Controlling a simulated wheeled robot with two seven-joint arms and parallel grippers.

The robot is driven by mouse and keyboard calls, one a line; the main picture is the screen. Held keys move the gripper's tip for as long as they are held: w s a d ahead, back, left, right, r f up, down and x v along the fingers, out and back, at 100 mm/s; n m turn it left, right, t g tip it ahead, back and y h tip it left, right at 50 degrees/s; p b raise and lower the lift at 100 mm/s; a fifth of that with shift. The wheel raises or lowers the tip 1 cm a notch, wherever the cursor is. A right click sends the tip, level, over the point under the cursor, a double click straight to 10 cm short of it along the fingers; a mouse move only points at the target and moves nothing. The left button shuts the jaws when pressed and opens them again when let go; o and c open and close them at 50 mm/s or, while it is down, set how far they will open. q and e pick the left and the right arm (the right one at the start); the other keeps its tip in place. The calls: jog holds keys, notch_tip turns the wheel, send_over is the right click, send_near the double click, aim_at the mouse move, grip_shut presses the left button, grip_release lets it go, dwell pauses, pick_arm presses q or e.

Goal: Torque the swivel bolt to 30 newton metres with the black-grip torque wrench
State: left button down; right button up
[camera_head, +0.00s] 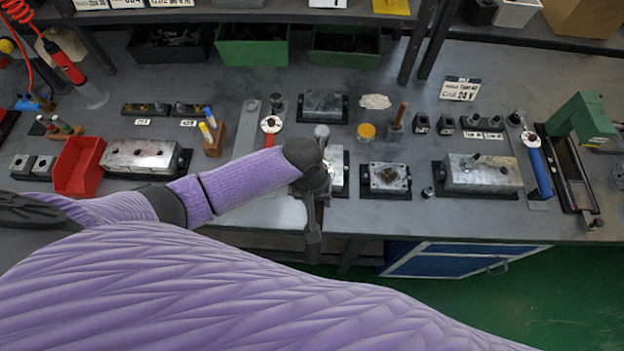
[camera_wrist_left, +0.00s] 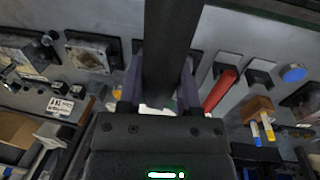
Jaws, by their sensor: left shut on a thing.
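My left gripper (camera_head: 313,182) is over the middle of the bench near its front edge. It is shut on a dark bar, which looks like the black grip of the torque wrench (camera_head: 313,232); this grip hangs out past the bench edge. In the left wrist view the black grip (camera_wrist_left: 174,45) runs between the fingers. A round silver part (camera_head: 322,131) shows just beyond the gripper; I cannot tell if it belongs to the wrench. A metal valve block (camera_head: 338,168) is partly hidden behind the gripper. The swivel bolt cannot be made out. My right gripper is not in view.
A red-grip wrench (camera_head: 269,137) lies to the left and a blue-grip wrench (camera_head: 539,170) to the right. Metal blocks stand at the left (camera_head: 140,155) and right (camera_head: 482,173). A small plate block (camera_head: 388,178) sits close right of the gripper. A red bin (camera_head: 78,167) is far left.

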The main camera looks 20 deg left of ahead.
pick_arm(q)
jog(key=shift+a, duration=0.1)
jog(key=shift+r+p, duration=0.1)
jog(key=shift+p, duration=0.2)
notch_tip(320, 180, down, 5)
jog(key=b, duration=0.3)
dwell(0.4)
dwell(0.4)
